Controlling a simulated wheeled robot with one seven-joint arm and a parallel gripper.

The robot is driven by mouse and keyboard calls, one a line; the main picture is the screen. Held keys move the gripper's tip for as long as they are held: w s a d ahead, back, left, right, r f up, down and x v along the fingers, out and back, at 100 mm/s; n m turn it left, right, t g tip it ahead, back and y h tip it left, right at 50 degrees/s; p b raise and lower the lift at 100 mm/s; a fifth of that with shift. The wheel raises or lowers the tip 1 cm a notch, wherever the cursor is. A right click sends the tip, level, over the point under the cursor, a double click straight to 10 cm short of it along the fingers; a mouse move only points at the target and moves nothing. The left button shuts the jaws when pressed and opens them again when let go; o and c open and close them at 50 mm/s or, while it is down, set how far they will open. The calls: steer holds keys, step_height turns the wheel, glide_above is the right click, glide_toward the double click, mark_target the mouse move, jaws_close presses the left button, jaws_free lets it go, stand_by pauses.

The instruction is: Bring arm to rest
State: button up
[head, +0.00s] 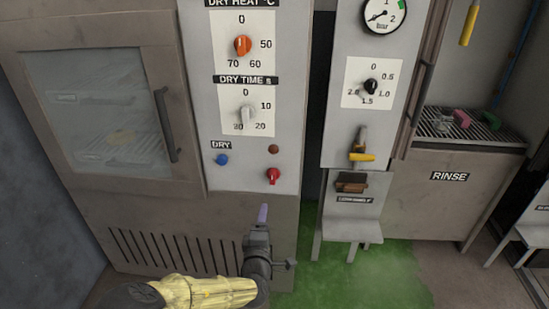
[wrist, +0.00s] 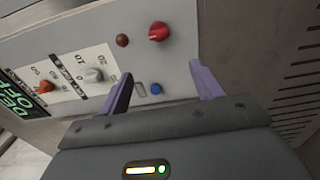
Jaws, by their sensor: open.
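My gripper (head: 263,215) is at the bottom middle of the head view, in front of the vented lower panel of the drying cabinet. My yellow-sleeved arm reaches it from below. In the wrist view my gripper (wrist: 160,90) shows two purple fingers spread apart with nothing between them. Beyond the fingertips is the dryer's control panel (wrist: 180,30), tilted in that view, with a red knob (wrist: 159,31), a brown lamp (wrist: 122,40) and a blue button (wrist: 156,89). The fingers appear clear of the panel.
The dryer door (head: 100,110) with its dark handle (head: 166,125) is shut at the left. A small grey stand (head: 350,228) is right of my gripper, on a green floor patch (head: 375,275). A rinse basin (head: 450,185) with a grate stands at the right.

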steer(key=s+d+f+m+g, duration=0.2)
steer(key=s+d+m+g, duration=0.1)
steer(key=d+m+g, duration=0.4)
steer(key=s+d+f+m+g, duration=0.2)
steer(key=s+d+m+g, duration=0.3)
steer(key=d, duration=0.4)
steer(key=s+d+r+m+g, duration=0.3)
steer(key=s+d+r+m, duration=0.3)
steer(key=s+r, duration=0.4)
steer(key=w+p+v, duration=0.2)
steer(key=p+v, duration=1.4)
steer(key=p, duration=0.1)
steer(key=shift+w+d+r+y, duration=0.3)
steer(key=shift+w+d+r, duration=0.05)
steer(key=shift+d+r, duration=0.1)
steer(key=shift+f, duration=0.1)
